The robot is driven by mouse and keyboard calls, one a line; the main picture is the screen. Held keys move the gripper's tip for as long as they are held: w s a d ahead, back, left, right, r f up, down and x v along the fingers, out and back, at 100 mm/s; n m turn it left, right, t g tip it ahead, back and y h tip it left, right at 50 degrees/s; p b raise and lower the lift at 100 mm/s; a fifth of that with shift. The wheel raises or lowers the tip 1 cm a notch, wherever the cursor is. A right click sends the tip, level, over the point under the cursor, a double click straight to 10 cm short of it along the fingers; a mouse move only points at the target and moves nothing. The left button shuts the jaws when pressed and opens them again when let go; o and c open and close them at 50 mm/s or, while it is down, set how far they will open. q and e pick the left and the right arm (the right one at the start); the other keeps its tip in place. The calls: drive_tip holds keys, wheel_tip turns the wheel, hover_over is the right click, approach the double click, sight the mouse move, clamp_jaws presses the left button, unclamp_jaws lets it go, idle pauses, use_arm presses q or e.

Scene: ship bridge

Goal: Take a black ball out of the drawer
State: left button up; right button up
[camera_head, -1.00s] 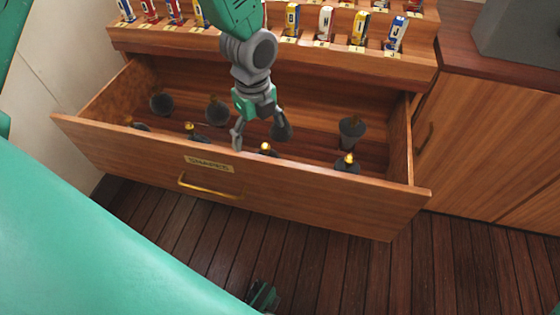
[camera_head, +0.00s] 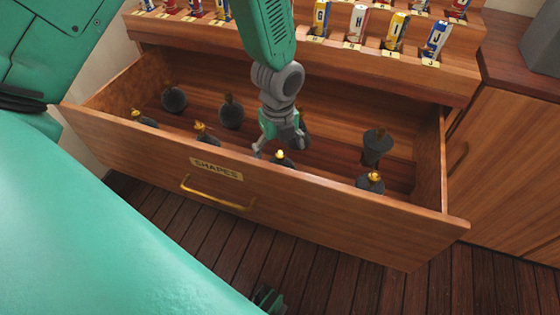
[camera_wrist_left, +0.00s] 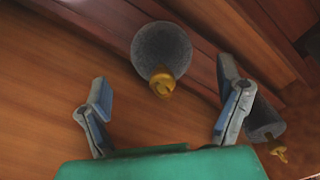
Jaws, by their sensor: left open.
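The wooden drawer (camera_head: 300,195), labelled SHAPES, is pulled open. Several dark shapes with gold tops stand in it, including a round one (camera_head: 174,98) at the left and a cylinder-like one (camera_head: 376,146) at the right. My left gripper (camera_head: 280,147) is open and reaches down into the middle of the drawer, partly hiding a dark shape. In the left wrist view a black ball (camera_wrist_left: 161,50) with a gold knob lies ahead, between the open fingers (camera_wrist_left: 164,80) and apart from them. Which ball this is in the head view I cannot tell.
A stepped wooden rack (camera_head: 400,65) with lettered, coloured items stands above the drawer's back. The drawer's front panel and side walls surround the gripper. Another dark shape (camera_wrist_left: 266,118) sits beside the right finger in the wrist view. A cabinet (camera_head: 520,165) stands at the right.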

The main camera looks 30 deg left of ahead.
sight(279, 162)
use_arm(q)
wheel_tip(279, 162, down, 4)
drive_tip(key=shift+s+d+f+b, duration=0.1)
drive_tip(key=shift+d+b, duration=0.05)
drive_tip(key=shift+b, duration=0.7)
drive_tip(key=shift+d+f, duration=0.1)
drive_tip(key=shift+d, duration=0.15)
drive_tip(key=shift+d+r, duration=0.2)
drive_tip(key=shift+d, duration=0.05)
drive_tip(key=shift+a+f, duration=0.15)
drive_tip(key=shift+a, duration=0.3)
drive_tip(key=c, duration=1.6)
drive_tip(key=shift+s+a, duration=0.1)
drive_tip(key=shift+c, duration=1.1)
use_arm(e)
wheel_tip(279, 162, down, 2)
drive_tip(key=shift+d+f, duration=0.1)
